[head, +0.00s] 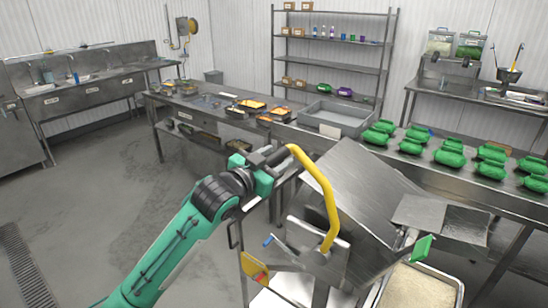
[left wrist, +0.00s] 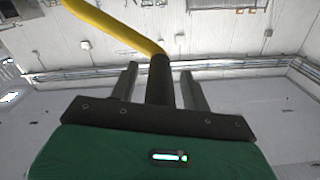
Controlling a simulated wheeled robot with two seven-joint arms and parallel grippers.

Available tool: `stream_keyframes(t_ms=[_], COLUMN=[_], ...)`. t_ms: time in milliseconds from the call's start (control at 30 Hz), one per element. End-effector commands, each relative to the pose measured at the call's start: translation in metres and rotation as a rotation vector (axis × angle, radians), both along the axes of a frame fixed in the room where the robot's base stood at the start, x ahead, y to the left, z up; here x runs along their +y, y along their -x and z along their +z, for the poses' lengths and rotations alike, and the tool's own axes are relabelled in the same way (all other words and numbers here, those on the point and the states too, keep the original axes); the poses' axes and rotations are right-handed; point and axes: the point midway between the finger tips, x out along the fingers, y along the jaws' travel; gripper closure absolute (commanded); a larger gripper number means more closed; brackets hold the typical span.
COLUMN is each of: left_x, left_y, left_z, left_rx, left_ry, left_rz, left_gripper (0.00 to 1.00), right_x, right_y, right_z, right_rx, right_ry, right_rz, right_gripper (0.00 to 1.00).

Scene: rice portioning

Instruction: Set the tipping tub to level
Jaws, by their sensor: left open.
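The tipping tub (head: 350,185) is a large steel bin at the centre of the head view, and it stands clearly tilted. A bent yellow lever (head: 327,195) rises in front of it, with a black grip at its upper left end. My left gripper (head: 270,157) is at that black grip. In the left wrist view, the black grip (left wrist: 160,80) stands between the two open fingers, with a visible gap on each side, and the yellow lever (left wrist: 115,28) bends away to the upper left. My right gripper is not in view.
A tray of rice (head: 420,287) stands at the lower right, below the tub's lip. Several green containers (head: 450,157) stand on the steel bench to the right. A grey bin (head: 335,117) and food trays are on the back bench. The floor (head: 110,190) at left is clear.

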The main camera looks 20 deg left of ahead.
Motion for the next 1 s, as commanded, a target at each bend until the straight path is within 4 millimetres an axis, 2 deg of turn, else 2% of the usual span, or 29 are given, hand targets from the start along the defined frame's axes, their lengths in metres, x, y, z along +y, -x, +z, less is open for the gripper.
stream_keyframes(t_ms=[100,333,567,900,1000], left_x=[0.0,0.0,0.007,0.083,0.098], left_y=[0.0,0.0,-0.003,-0.03,-0.036], left_z=[0.0,0.0,-0.006,-0.053,-0.065], left_rx=[0.0,0.001,0.01,0.101,0.121], left_ry=[0.0,0.001,0.017,0.251,0.306], left_rz=[0.0,0.0,0.001,0.003,0.002], left_gripper=[0.54,0.99,1.0,1.0,1.0], right_x=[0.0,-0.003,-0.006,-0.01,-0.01], right_y=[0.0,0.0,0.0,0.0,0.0], right_z=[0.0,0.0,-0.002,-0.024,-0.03], right_rx=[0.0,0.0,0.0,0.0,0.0], right_ry=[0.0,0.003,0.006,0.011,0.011], right_rz=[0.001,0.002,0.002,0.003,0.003], right_gripper=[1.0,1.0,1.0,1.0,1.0])
